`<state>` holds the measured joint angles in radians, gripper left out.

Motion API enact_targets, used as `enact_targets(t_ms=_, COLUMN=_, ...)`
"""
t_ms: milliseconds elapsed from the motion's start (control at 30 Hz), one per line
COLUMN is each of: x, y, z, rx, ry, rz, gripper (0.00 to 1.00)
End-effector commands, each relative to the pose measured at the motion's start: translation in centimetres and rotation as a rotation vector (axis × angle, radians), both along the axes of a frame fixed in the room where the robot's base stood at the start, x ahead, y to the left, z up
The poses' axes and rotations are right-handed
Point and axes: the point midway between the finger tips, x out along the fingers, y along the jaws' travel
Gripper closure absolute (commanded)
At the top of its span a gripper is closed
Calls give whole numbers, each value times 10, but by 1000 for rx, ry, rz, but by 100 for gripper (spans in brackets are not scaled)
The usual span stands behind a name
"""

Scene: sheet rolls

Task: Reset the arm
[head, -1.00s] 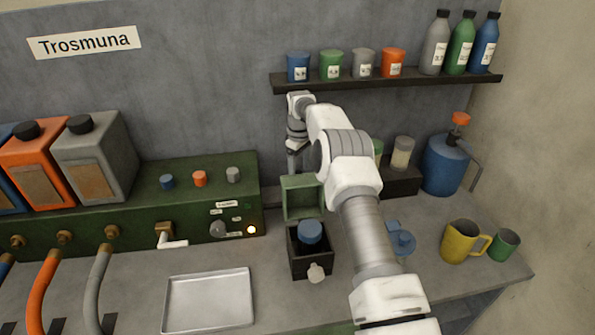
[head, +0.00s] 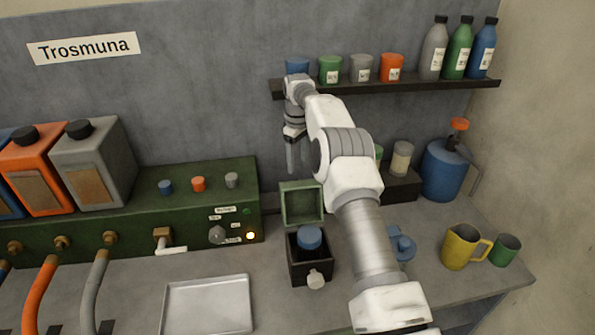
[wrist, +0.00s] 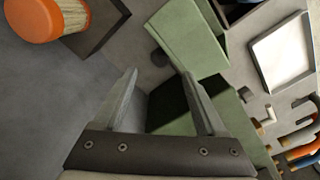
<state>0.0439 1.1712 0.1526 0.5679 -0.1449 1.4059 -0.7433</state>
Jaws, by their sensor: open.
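My gripper (head: 297,155) hangs pointing down in front of the back wall, just below the shelf and above the open green lid (head: 301,203) of the dark box (head: 311,265). In the wrist view my gripper (wrist: 160,88) is open, with nothing between its fingers. The box stands on the counter with a blue round piece (head: 309,237) in it and a pale knob (head: 316,280) at its front. My arm hides part of the counter and the wall to the right of the box.
The shelf (head: 400,87) above holds several small cups and bottles. A green control panel (head: 130,215) lies left, a metal tray (head: 208,305) in front. Right are a blue can (head: 442,172), a yellow mug (head: 460,245) and a green cup (head: 505,249).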

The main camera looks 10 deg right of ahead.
Motion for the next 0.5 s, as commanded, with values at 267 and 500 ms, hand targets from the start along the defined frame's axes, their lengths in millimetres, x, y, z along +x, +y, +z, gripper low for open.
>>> enact_targets(t_ms=267, x=0, y=0, z=12, rx=0, ry=0, rz=0, gripper=27)
enact_targets(t_ms=500, x=-1, y=0, z=15, rx=-1, ry=-2, rz=-1, gripper=27)
